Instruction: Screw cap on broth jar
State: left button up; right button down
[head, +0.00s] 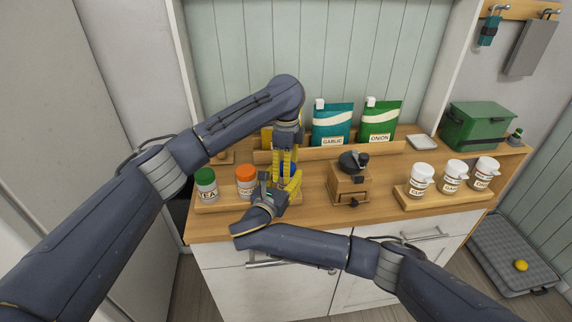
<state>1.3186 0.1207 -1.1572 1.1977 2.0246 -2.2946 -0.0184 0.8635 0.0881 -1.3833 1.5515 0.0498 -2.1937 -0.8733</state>
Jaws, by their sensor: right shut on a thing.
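A small dark blue part (288,168), which looks like a cap, shows between my two grippers. The broth jar is almost wholly hidden by them and its label cannot be read. My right gripper (283,188) comes in low from the front, at the jar's height, and is shut on what appears to be the broth jar at the right end of the left wooden tray (210,207). My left gripper (287,162) points down from above at the blue part. Its fingertips are partly hidden, so its grip is unclear, as is whether the cap sits on the jar.
A green-capped tea jar (206,184) and an orange-capped jar (246,181) stand left of the grippers. A wooden grinder (349,184) is close on the right. Garlic (332,124) and onion (380,120) pouches stand behind; several white jars (420,181) stand right.

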pick_arm(q)
jog(key=shift+c, duration=0.3)
jog(key=c, duration=1.3)
jog(key=shift+m, duration=1.6)
jog(key=o, duration=1.2)
jog(key=shift+o, duration=0.2)
jog(key=shift+r, duration=2.25)
jog(key=shift+o, duration=0.6)
